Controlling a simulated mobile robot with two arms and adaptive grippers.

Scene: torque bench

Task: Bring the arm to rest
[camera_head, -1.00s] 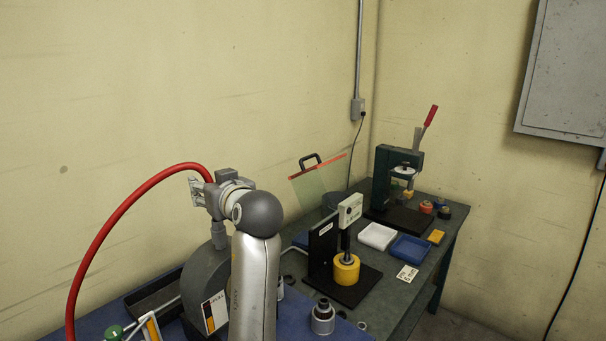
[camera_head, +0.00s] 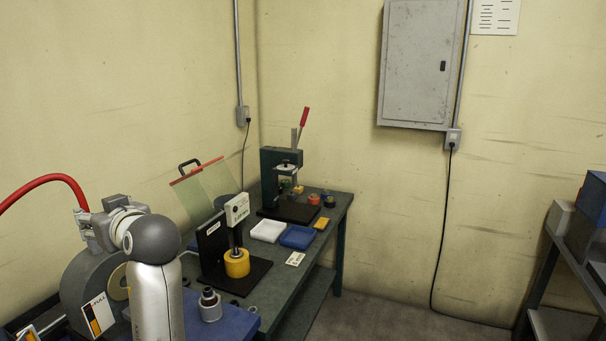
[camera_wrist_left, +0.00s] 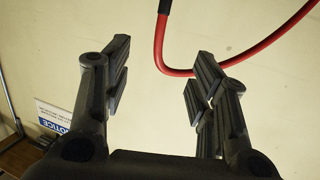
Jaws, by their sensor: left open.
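My left arm (camera_head: 155,285) rises from the bottom left of the head view, its silver link ending in a dark round joint. The fingers of my left gripper are hidden in that view. In the left wrist view my left gripper (camera_wrist_left: 160,80) has its two dark fingers spread apart with nothing between them. Behind the fingers are the pale wall and a red hose (camera_wrist_left: 200,73). My right gripper shows in neither view.
A bench (camera_head: 298,320) along the left holds a yellow cylinder (camera_head: 237,263) on a black stand, a green press (camera_head: 270,180), a white tray (camera_head: 267,230) and a blue tray (camera_head: 298,237). A grey shelf (camera_head: 545,290) stands right. Open floor lies between.

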